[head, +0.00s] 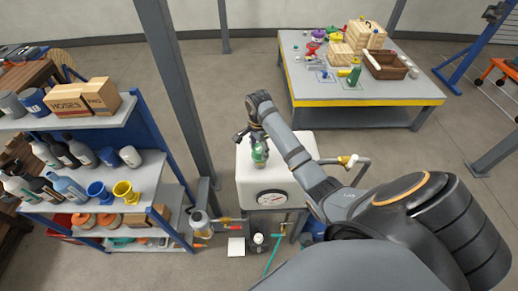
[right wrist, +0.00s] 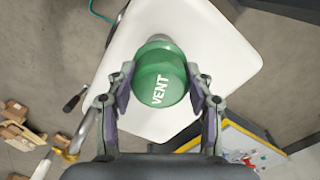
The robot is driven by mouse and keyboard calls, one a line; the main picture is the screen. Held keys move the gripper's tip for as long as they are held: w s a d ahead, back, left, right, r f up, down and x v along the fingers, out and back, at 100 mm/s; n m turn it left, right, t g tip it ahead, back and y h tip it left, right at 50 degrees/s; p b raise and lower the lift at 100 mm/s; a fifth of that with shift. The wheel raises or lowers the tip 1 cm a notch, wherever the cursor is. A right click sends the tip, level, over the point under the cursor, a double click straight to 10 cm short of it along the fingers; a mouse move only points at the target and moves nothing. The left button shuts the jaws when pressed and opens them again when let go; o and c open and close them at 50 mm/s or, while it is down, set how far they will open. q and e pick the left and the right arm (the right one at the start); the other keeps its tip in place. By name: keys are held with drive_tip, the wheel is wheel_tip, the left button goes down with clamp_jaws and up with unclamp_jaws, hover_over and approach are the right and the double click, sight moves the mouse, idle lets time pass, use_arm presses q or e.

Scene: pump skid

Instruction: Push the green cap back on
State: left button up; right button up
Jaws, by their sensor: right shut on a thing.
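The green cap (right wrist: 160,82), marked VENT, is between the two fingers of my right gripper (right wrist: 160,88) in the right wrist view, and the gripper is shut on it. In the head view the cap (head: 260,156) shows below my right gripper (head: 256,142), over the white tank (head: 298,160). The tank (right wrist: 215,45) also lies behind the cap in the right wrist view. A pale round neck (right wrist: 158,38) shows just past the cap's edge. Whether the cap touches or sits on it is hidden. My left gripper is not in view.
A dial gauge (head: 272,197) is on the tank's front. A pipe with a valve (head: 348,161) stands at its right. Shelves with bottles and funnels (head: 100,190) are on the left, beside a grey post (head: 178,80). A yellow-edged table (head: 365,103) stands behind.

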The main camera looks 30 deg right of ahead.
drive_tip(key=shift+f, duration=1.6)
drive_tip(key=o, duration=1.4)
drive_tip(key=shift+c, duration=0.2)
drive_tip(key=shift+r, duration=0.4)
wheel_tip(320, 180, up, 7)
drive_tip(key=shift+f, duration=0.15)
drive_tip(key=shift+s+f, duration=0.1)
